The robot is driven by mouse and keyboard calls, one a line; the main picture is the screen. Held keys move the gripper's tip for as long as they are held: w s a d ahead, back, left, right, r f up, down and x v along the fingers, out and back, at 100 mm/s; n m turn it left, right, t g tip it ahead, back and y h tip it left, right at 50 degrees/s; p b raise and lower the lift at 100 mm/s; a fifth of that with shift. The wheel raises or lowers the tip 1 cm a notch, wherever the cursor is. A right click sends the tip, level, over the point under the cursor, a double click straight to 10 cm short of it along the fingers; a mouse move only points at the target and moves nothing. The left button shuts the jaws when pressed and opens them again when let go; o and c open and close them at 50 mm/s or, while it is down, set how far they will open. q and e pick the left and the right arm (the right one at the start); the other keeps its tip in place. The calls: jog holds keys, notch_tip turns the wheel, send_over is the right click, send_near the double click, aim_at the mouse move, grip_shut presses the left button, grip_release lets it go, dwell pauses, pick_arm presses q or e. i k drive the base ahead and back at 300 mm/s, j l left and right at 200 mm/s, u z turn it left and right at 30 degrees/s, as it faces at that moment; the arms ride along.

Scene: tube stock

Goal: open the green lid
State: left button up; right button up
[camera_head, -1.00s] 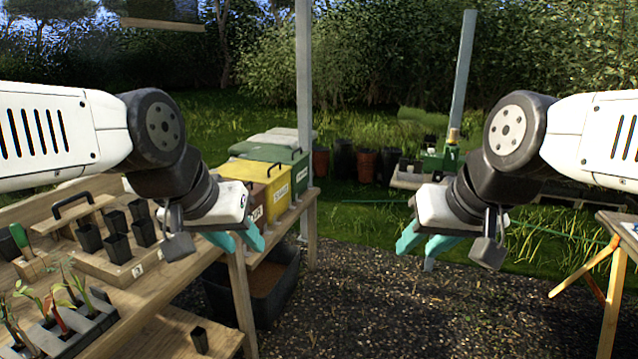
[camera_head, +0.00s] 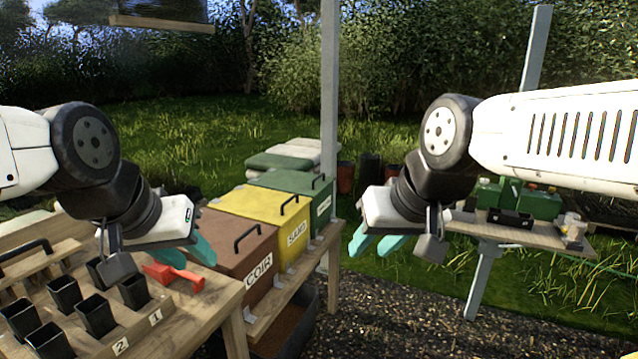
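The green lid (camera_head: 290,181) is shut on the farthest of three bins in a row on the bench. It has a dark handle (camera_head: 318,181) on its right side, and the green bin (camera_head: 322,208) below carries a white label too small to read. My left gripper (camera_head: 203,251) hangs left of the brown COIR bin, well short of the green lid; its teal fingers look apart and empty. My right gripper (camera_head: 372,245) is in front of and to the right of the green bin, apart from it; its teal fingers are spread and empty.
The yellow SAND bin (camera_head: 283,240) and brown COIR bin (camera_head: 250,281) stand nearer, both lidded with handles. Black pots (camera_head: 97,315) and a red tool (camera_head: 172,275) lie on the left bench. A table (camera_head: 520,236) stands at right.

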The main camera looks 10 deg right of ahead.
aim_at(306, 185)
jog(key=i+l+u, duration=0.1)
jog(key=u, duration=0.25)
jog(key=i+l+u, duration=0.1)
jog(key=u, duration=0.2)
jog(key=i+l+u, duration=0.15)
jog(key=l, duration=0.2)
jog(key=i+l+u, duration=0.15)
jog(key=l, duration=0.2)
jog(key=i+l+u, duration=0.15)
jog(key=l, duration=0.2)
jog(key=i+l+u, duration=0.15)
jog(key=l, duration=0.25)
jog(key=i+l, duration=0.1)
jog(key=l, duration=0.35)
jog(key=i+l, duration=0.1)
jog(key=l, duration=0.4)
jog(key=i+l, duration=0.1)
jog(key=l, duration=0.35)
jog(key=i+l, duration=0.1)
jog(key=l, duration=0.4)
jog(key=i+l+u, duration=0.1)
jog(key=l, duration=0.35)
